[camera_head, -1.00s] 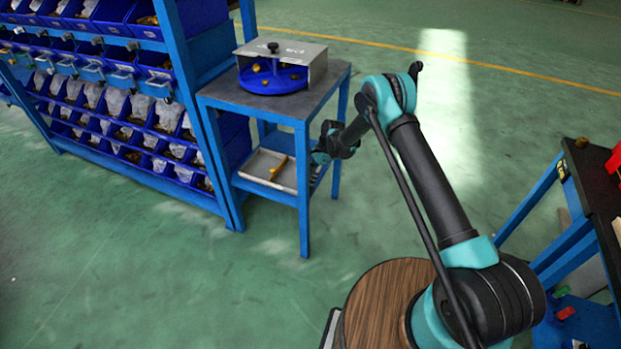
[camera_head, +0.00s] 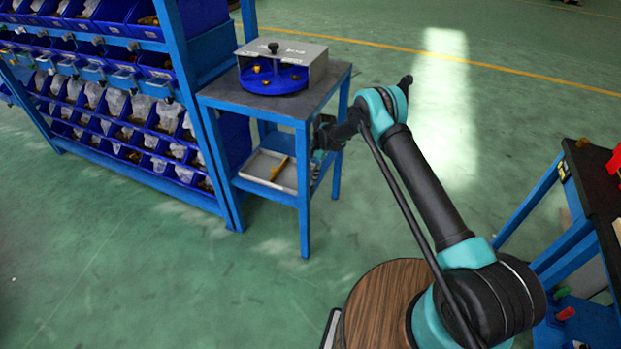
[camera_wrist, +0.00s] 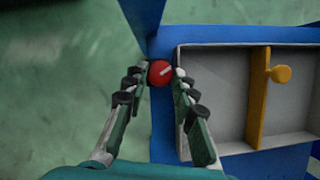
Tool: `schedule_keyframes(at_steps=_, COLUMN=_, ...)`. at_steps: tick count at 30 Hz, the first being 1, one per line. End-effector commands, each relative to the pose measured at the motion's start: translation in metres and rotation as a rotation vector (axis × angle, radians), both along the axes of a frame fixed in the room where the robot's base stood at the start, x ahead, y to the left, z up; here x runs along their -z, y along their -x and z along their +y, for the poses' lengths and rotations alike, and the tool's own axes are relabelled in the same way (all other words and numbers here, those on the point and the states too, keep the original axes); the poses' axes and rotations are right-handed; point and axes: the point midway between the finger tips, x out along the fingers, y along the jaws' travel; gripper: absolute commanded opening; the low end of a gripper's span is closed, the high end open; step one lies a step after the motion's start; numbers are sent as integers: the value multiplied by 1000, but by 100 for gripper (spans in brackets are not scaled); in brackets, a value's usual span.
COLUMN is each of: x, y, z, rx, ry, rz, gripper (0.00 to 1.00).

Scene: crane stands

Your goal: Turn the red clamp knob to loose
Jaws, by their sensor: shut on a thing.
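The red clamp knob (camera_wrist: 160,73) shows in the wrist view, round with a pale line mark across its face. It sits at the blue frame edge beside the grey tray. My gripper (camera_wrist: 159,76) has one finger on each side of the knob and is shut on it. In the head view my gripper is mostly hidden behind the leg of the blue stand (camera_head: 302,190), at lower shelf height, and the knob cannot be made out there.
A grey tray (camera_wrist: 210,100) with a yellow divider (camera_wrist: 260,100) and yellow knob lies right of the red knob. The stand's top carries a grey housing with a blue disc (camera_head: 270,80). A rack of blue bins (camera_head: 110,100) stands at left. Floor is open in front.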

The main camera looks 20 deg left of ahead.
Motion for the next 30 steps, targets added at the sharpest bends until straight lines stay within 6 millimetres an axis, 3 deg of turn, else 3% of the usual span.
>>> schedule_keyframes(at_steps=15, x=0, y=-2, z=4, rx=-324, ry=1, rz=-2, gripper=0)
schedule_keyframes(at_steps=30, x=0, y=-1, z=4, rx=-379, ry=0, rz=-1, gripper=0)
